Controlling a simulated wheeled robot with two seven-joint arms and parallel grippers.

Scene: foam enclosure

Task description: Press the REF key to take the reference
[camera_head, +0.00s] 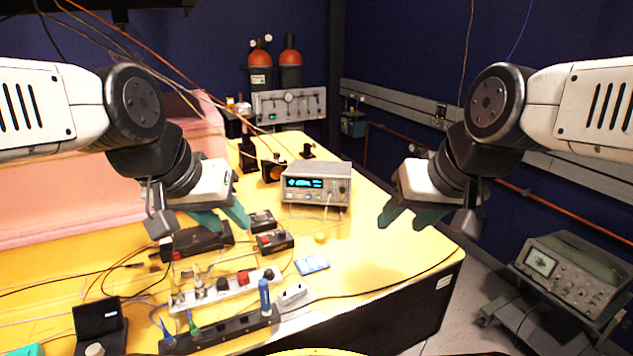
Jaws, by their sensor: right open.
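A grey bench instrument (316,184) with a lit blue display (305,183) stands on the yellow table behind and between my grippers. A row of small buttons runs under its display, but their labels are too small to read, so I cannot tell which is REF. My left gripper (226,222) hangs left of the instrument, near two small black boxes; its green fingers look spread apart. My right gripper (398,215) is right of the instrument, open and empty, with green fingers pointing down over the table. Neither gripper touches the instrument.
Small black boxes (274,241), a white power strip (226,289), a black strip (222,331) and a blue card (311,265) lie in front. Cables cross the left side. A pink foam wall (70,195) stands left. An oscilloscope (573,272) is on a cart at right.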

